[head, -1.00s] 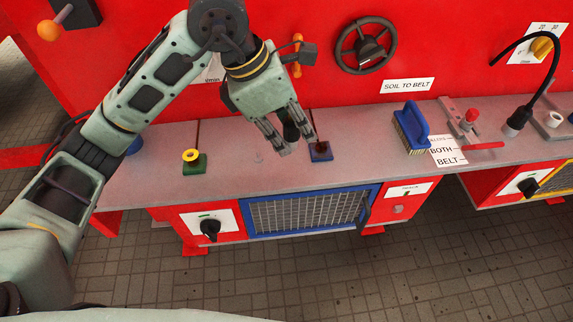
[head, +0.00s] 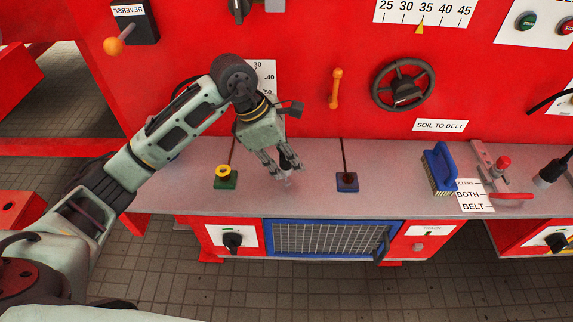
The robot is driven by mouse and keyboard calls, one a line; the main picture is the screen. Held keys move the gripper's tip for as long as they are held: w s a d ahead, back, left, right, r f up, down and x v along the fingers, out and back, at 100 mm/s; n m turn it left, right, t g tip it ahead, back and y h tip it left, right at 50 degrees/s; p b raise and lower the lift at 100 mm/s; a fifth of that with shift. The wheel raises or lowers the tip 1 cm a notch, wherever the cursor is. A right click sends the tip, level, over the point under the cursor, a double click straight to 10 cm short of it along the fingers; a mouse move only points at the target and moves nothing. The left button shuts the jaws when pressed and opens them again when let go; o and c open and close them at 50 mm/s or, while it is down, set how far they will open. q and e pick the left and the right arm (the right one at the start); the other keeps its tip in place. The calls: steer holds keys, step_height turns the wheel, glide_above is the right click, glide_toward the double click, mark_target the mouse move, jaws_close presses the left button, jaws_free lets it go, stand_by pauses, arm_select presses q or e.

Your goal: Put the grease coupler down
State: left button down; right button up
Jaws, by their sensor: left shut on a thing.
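My left gripper (head: 281,172) comes in from the left, low over the grey ledge (head: 310,200). It is shut on the dark grease coupler (head: 289,160), which shows partly between and behind the fingers. A small pale fitting (head: 287,183) stands on the ledge just below the fingertips. I cannot tell whether the coupler touches it. My right gripper is not in view.
A blue brush (head: 440,168), a label card and a red-handled lever (head: 510,195) sit at the right of the ledge. Behind rise a red panel, an orange handle (head: 336,90) and a handwheel (head: 403,84). The ledge between blue block and brush is bare.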

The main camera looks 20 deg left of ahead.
mark_target(286, 170)
arm_select(q)
step_height(286, 170, down, 2)
steer(key=shift+f+p, duration=0.1)
steer(key=shift+p, duration=0.35)
steer(key=shift+f, duration=0.25)
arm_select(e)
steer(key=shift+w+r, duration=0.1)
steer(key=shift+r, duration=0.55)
arm_select(q)
steer(key=shift+f, duration=0.1)
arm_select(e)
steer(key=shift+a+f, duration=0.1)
arm_select(q)
steer(key=shift+f+b, duration=0.15)
steer(key=shift+b, duration=0.15)
steer(key=c, duration=1.6)
jaws_free()
steer(key=shift+o, duration=0.2)
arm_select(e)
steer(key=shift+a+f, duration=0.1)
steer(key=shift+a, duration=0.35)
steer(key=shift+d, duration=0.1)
